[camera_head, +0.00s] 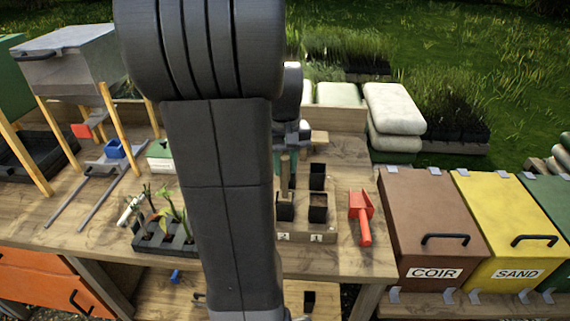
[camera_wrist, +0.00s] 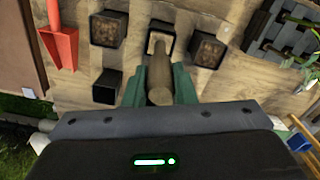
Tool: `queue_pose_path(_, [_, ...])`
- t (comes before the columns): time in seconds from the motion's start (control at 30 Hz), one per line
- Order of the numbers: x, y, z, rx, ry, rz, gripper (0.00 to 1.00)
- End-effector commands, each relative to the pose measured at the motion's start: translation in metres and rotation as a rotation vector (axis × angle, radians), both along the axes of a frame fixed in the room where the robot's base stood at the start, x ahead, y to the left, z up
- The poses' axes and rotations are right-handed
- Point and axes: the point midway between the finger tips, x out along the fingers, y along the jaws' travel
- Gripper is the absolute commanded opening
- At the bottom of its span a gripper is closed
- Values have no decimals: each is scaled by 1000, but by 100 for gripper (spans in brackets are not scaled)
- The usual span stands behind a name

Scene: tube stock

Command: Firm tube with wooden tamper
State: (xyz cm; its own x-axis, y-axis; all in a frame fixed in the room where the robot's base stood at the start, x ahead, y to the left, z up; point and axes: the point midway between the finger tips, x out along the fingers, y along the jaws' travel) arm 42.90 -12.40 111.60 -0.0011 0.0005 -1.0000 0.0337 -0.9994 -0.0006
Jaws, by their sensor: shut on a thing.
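My gripper (camera_wrist: 160,88), with green fingers, is shut on the wooden tamper (camera_wrist: 160,72). The tamper also shows in the head view (camera_head: 284,167), roughly upright beside my arm. In the wrist view its far end overlaps the mouth of the middle square black tube (camera_wrist: 151,29). I cannot tell whether it touches the soil or is inside the tube. That tube is partly visible in the head view (camera_head: 285,213). A soil-filled tube (camera_wrist: 108,28) stands on one side and another (camera_wrist: 207,50) on the other. A dark, seemingly empty tube (camera_wrist: 107,86) stands apart.
A red scoop (camera_head: 362,211) lies right of the tubes. A black tray with seedlings (camera_head: 150,238) is at left. Brown COIR (camera_head: 430,215) and yellow SAND (camera_head: 510,225) bins stand right of the table. My arm hides the table's middle. Bare wood lies around the scoop.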

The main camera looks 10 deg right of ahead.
Motion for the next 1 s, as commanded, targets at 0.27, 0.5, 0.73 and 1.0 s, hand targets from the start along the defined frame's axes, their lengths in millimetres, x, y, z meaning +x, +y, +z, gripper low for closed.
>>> queue_pose_path(0.27, [0,0,21,-1,-2,0,0])
queue_pose_path(0.5, [0,0,35,-1,-2,0,0])
queue_pose_path(0.73, [0,0,49,-1,-1,0,0])
queue_pose_path(1.0, [0,0,65,-1,-2,0,0])
